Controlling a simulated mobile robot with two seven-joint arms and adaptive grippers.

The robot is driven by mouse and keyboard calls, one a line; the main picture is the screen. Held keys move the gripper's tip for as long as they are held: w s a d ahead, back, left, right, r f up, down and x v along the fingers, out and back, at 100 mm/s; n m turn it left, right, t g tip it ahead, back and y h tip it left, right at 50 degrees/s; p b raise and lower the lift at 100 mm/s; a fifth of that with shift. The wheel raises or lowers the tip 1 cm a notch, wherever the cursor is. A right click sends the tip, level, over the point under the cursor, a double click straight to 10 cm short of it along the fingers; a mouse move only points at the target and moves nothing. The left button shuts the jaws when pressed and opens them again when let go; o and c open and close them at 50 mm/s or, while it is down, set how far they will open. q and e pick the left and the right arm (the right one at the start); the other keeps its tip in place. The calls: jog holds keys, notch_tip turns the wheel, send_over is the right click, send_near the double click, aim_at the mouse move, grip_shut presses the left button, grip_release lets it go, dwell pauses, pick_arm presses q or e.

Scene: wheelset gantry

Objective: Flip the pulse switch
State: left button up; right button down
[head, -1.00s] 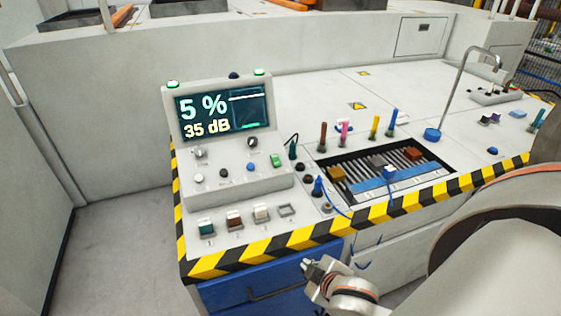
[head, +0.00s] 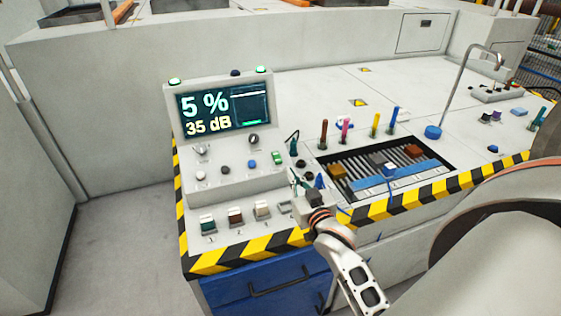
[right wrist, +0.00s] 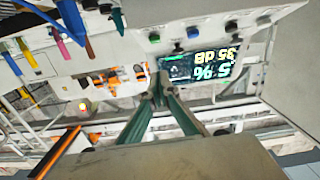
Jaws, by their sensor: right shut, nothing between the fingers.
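The control console (head: 240,184) has a sloped panel with knobs, round buttons and a lit green switch (head: 278,158); I cannot read which control is the pulse switch. Along its front ledge are a teal-and-white rocker (head: 207,223), a brown-and-white rocker (head: 235,216), a white rocker (head: 262,210) and a square frame (head: 286,207). My right gripper (head: 296,182) is shut and empty, just right of the sloped panel, above the ledge. In the right wrist view its fingers (right wrist: 160,88) are together, pointing toward the console. My left gripper is out of view.
The display (head: 223,108) reads 5 % and 35 dB. Right of my gripper is a recessed tray (head: 350,158) with blue-capped parts, and upright coloured handles, including a pink one (head: 345,130), stand behind it. A tall bent metal rod (head: 462,80) rises further right.

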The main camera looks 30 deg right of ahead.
jog(key=shift+w+d+r+m, duration=0.15)
jog(key=shift+w+r+m, duration=0.15)
jog(key=shift+r, duration=0.1)
send_over(277, 158)
jog(key=v, duration=0.5)
jog(key=shift+w+d+f+b, duration=0.15)
jog(key=shift+w+f, duration=0.25)
jog(key=shift+f, duration=0.7)
jog(key=shift+w+f+b, duration=0.25)
jog(key=shift+w+f, duration=0.2)
jog(key=shift+f, duration=0.6)
